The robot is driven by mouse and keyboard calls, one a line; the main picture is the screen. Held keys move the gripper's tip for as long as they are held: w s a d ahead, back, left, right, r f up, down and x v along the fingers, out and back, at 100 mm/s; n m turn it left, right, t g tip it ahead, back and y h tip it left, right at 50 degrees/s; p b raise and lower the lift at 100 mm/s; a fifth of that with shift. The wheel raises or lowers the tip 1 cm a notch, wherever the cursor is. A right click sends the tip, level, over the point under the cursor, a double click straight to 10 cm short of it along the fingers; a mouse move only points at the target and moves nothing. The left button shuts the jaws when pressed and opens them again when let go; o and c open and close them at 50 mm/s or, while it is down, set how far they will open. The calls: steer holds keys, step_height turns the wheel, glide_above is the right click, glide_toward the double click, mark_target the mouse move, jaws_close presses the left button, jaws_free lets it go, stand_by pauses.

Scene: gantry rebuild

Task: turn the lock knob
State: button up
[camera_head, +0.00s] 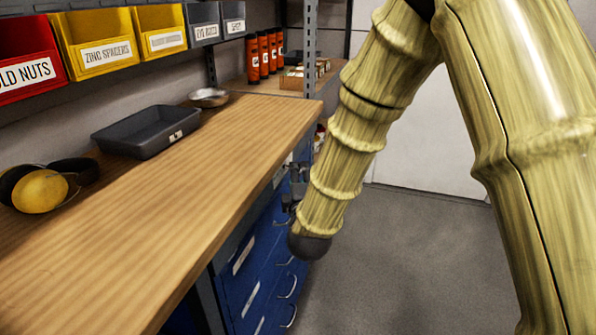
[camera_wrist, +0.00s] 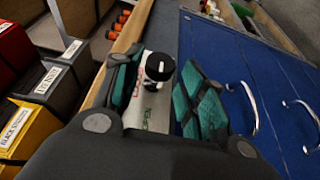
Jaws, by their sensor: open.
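The lock knob (camera_wrist: 160,67) is black and round with a pale mark. It sits on a silver plate (camera_wrist: 147,108) with red and green lettering, beside the blue cabinet front. In the wrist view my gripper (camera_wrist: 160,60) is open, with one teal-padded finger on each side of the knob. The knob shows between the fingertips; I cannot tell whether either pad touches it. In the head view my arm covers most of that area, and the knob cannot be made out there.
Blue drawers (camera_head: 258,268) with bar handles (camera_wrist: 245,105) lie beside the knob. The wooden bench (camera_head: 190,190) holds a grey tray (camera_head: 148,131), a metal bowl (camera_head: 208,97) and yellow earmuffs (camera_head: 42,190). Labelled bins (camera_head: 95,40) hang above. The floor (camera_head: 410,260) at right is clear.

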steer(key=shift+w+a, duration=0.15)
steer(key=shift+w, duration=2.1)
steer(key=shift+c, duration=0.3)
steer(key=c, duration=0.7)
